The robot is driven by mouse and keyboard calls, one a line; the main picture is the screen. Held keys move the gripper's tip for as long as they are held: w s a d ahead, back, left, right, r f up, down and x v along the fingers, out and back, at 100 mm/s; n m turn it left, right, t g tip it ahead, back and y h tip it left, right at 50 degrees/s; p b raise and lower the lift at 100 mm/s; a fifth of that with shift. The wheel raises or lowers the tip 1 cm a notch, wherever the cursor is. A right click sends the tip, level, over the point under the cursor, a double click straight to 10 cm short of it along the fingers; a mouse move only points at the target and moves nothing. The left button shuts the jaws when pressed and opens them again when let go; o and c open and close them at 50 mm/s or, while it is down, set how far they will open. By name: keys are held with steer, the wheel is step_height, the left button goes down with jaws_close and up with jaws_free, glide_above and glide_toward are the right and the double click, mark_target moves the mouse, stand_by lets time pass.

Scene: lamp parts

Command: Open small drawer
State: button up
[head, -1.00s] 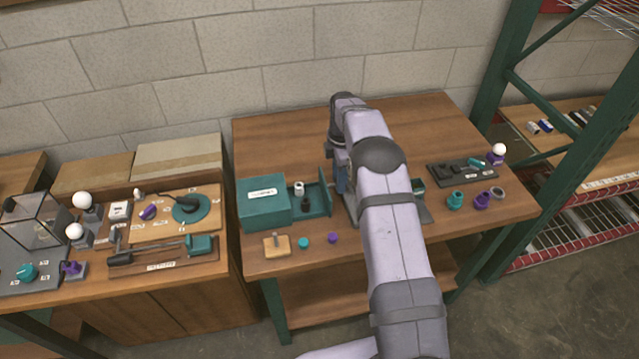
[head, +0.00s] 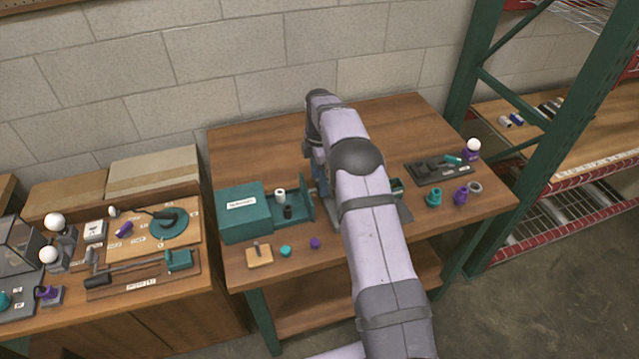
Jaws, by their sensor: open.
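A teal box (head: 243,212) stands at the left of the middle table in the head view, with a white label on top. Its teal drawer (head: 306,208) is pulled out to the right and holds a white piece (head: 280,195) and a black piece (head: 288,212). My gripper (head: 316,188) is open, just right of the drawer's front panel. It is mostly hidden behind my own arm, and I cannot tell whether it touches the panel. A small teal part (head: 396,186) shows right of my arm, above a grey plate (head: 404,214); my arm hides the rest.
A wooden block with a peg (head: 259,256), a teal cap (head: 286,251) and a purple cap (head: 315,243) lie at the front. A dark tray (head: 438,170), teal fitting (head: 433,198) and purple fitting (head: 460,196) are at right. The table's back left is clear.

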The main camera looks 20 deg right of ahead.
steer(key=shift+r+b, duration=0.6)
steer(key=shift+r, duration=2.2)
steer(key=shift+s+a+r+m, duration=0.25)
steer(key=shift+s+m, duration=0.1)
steer(key=shift+m, duration=0.05)
steer(key=s+a+m, duration=0.3)
steer(key=s+m, duration=0.5)
steer(key=s, duration=0.9)
steer(key=s+a+f+m, duration=0.1)
steer(key=s+a+m, duration=0.3)
steer(key=s+m, duration=0.5)
steer(key=s, duration=0.8)
steer(key=shift+s+f, duration=0.15)
